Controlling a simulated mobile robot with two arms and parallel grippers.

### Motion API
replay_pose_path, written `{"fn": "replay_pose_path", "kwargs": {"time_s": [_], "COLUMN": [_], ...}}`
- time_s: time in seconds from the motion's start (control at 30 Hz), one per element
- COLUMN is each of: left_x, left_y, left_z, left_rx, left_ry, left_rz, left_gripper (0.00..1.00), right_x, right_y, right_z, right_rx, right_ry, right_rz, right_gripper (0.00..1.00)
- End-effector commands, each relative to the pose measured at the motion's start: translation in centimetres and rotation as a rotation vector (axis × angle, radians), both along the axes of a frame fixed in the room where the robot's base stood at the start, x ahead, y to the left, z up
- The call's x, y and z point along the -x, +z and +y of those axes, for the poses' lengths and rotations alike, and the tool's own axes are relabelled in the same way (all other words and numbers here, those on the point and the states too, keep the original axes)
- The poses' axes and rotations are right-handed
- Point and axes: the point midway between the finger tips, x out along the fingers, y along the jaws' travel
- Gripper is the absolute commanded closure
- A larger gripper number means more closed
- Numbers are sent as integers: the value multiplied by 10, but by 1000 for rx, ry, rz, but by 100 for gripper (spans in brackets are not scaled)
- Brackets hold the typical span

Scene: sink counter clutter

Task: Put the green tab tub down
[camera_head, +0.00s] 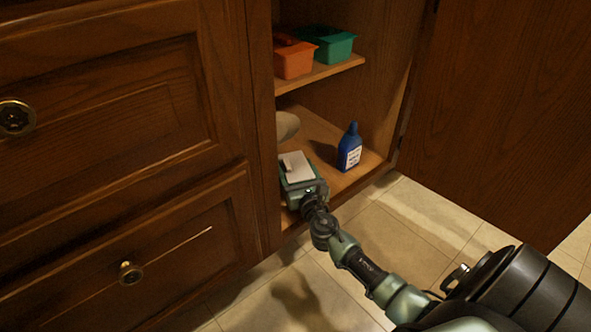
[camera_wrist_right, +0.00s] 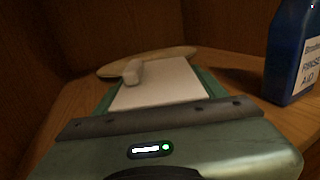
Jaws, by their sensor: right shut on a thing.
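The green tab tub (camera_head: 297,167) has a pale, flat top with a small pale block on it and green edges. My right gripper (camera_head: 303,187) is shut on it, low in the open cabinet, at or just above the bottom shelf; contact with the shelf cannot be told. In the right wrist view the tub's pale top (camera_wrist_right: 160,84) lies straight ahead of the gripper body, with green strips on both sides. The fingertips are hard to make out. My left gripper is not in view.
A blue rinse-aid bottle (camera_head: 350,148) stands upright to the right on the bottom shelf (camera_head: 318,130). A pale rounded thing (camera_head: 287,126) is behind the tub. An orange tub (camera_head: 294,60) and another green tub (camera_head: 333,46) stand on the upper shelf. Cabinet walls enclose the space.

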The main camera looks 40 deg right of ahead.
Motion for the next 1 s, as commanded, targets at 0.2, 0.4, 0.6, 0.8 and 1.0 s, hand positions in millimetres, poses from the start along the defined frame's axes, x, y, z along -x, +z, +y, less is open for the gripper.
{"fn": "replay_pose_path", "kwargs": {"time_s": [0.2, 0.4, 0.6, 0.8, 1.0], "left_x": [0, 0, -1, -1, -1], "left_y": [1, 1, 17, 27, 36], "left_z": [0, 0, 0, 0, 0], "left_rx": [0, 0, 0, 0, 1], "left_ry": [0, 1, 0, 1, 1], "left_rz": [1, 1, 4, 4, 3], "left_gripper": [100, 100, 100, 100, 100], "right_x": [0, 0, 0, 43, 84], "right_y": [1, 1, 19, 14, 14], "right_z": [0, 0, 0, 14, 27], "right_rx": [1, 1, 1, 2, 1], "right_ry": [0, 0, 0, 1, 1], "right_rz": [-1, -1, -1, 5, 3], "right_gripper": [7, 7, 7, 7, 7]}}
